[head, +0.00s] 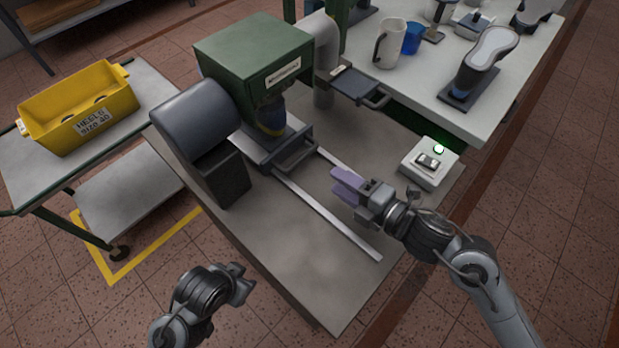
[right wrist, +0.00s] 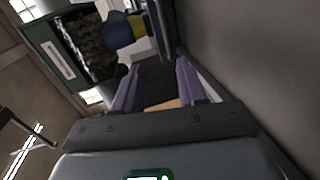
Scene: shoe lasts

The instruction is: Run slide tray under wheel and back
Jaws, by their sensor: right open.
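The wheel is mostly hidden in the hood; a dark rough surface (right wrist: 95,48) shows there. My right gripper (head: 343,186) has lilac fingers, open and apart from the handle, to its right. My left gripper (head: 243,284) is low in the head view, its fingers unclear.
A dark motor housing (head: 197,118) flanks the hood. A white switch box (head: 430,162) with a green light sits right of the rails. A pipe and small drawer (head: 360,87) stand behind. A yellow bin (head: 78,108) rests on the left cart. The front bench is clear.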

